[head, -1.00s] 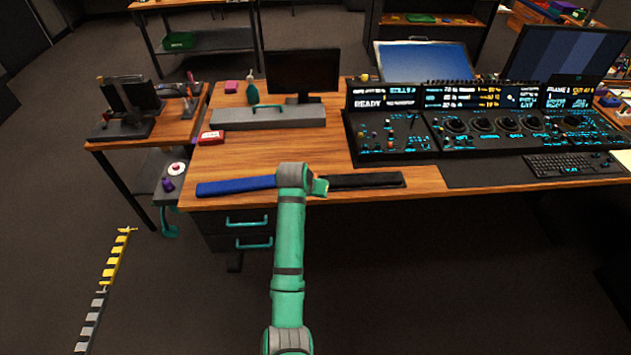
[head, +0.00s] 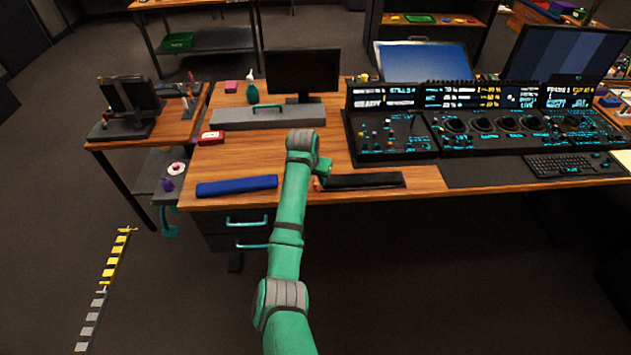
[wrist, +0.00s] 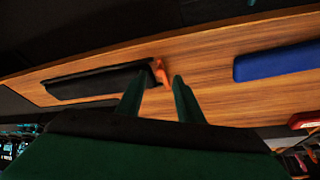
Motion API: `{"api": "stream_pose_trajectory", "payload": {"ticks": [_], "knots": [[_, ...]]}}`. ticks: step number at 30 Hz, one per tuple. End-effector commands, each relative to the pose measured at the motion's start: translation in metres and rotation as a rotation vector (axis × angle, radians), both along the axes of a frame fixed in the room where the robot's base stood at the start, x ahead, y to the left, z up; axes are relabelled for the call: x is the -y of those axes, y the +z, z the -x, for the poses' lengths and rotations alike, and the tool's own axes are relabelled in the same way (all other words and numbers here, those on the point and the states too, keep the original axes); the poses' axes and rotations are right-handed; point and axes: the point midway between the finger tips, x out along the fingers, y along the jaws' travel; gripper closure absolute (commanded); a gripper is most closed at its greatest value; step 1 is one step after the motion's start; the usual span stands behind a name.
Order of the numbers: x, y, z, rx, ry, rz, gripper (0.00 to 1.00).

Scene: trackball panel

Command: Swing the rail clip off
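A small orange piece (head: 317,184), which looks like the rail clip, sits at the left end of the black padded bar (head: 362,181) along the desk's front edge. It also shows in the wrist view (wrist: 161,66) against the end of the black bar (wrist: 95,82). My gripper (wrist: 160,75) has its two green fingers apart, with the orange piece in line with the gap beyond the tips. I cannot tell if a finger touches it. In the head view my arm hides most of the gripper.
A blue padded bar (head: 236,186) lies left of my arm on the wooden desk (head: 250,155). Bare wood separates the bars.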

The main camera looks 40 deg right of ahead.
Motion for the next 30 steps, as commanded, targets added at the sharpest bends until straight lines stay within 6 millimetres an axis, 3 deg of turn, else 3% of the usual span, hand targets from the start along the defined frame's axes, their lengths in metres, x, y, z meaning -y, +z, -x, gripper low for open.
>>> {"api": "stream_pose_trajectory", "payload": {"ticks": [6, 17, 18, 22, 30], "knots": [[0.007, -0.022, -0.005, -0.001, 0.001, -0.001, 0.66], [0.009, -0.027, -0.007, 0.0, 0.001, 0.001, 0.66], [0.009, -0.027, -0.007, 0.0, 0.001, 0.001, 0.69], [0.009, -0.027, -0.007, 0.0, 0.001, 0.001, 1.0], [0.007, -0.027, -0.007, 0.0, -0.005, 0.002, 1.0]]}}
